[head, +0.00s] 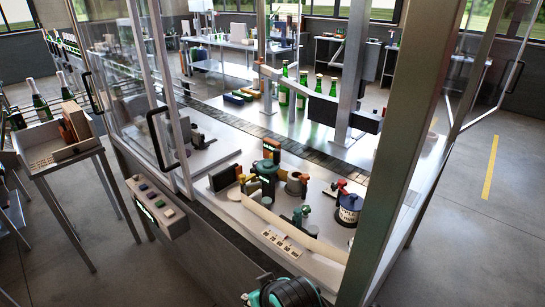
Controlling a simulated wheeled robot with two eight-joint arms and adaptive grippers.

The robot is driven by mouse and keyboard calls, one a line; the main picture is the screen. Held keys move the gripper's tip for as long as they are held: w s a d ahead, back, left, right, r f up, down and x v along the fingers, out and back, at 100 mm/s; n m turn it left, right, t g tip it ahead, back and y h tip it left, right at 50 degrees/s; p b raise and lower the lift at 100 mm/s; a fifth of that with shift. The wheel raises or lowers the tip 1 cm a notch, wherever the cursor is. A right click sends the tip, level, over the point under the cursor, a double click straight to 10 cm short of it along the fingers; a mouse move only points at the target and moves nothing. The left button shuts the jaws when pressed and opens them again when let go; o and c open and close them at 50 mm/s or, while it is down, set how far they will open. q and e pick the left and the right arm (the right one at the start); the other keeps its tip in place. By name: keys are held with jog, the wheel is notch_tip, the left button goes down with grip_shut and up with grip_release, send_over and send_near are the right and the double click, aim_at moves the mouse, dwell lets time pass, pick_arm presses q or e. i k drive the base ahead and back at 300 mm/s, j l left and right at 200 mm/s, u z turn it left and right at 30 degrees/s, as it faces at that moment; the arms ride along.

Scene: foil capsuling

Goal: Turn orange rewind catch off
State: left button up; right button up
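Several orange parts show on the white bed inside the glazed machine, and I cannot tell for certain which is the rewind catch. An orange-and-dark block (271,149) stands behind a dark green round unit (265,169). A smaller orange piece (249,178) sits at the left of that unit, and more orange shows at its right beside a pale ring-shaped part (296,184). The on or off position of a catch is too small to read. Neither gripper can be made out. A teal-and-black rounded part, possibly mine, shows at the bottom edge.
Metal posts and glass panels frame the machine; one thick post (407,140) stands at right. A button box (156,208) projects at front left. A blue-and-white pot (349,209) and small green device (301,214) stand on the bed. Green bottles (302,90) stand behind.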

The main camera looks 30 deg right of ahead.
aim_at(304, 178)
jog(key=i+j+z, duration=0.15)
jog(key=j+z, duration=0.5)
jog(key=i+j+z, duration=0.1)
jog(key=j+z, duration=0.25)
jog(key=j, duration=0.15)
jog(key=i+j+z, duration=0.15)
jog(key=i+z, duration=0.2)
jog(key=i+j+z, duration=0.2)
jog(key=z, duration=0.2)
jog(key=i+j+z, duration=0.35)
jog(key=i+z, duration=0.15)
jog(key=z, duration=0.15)
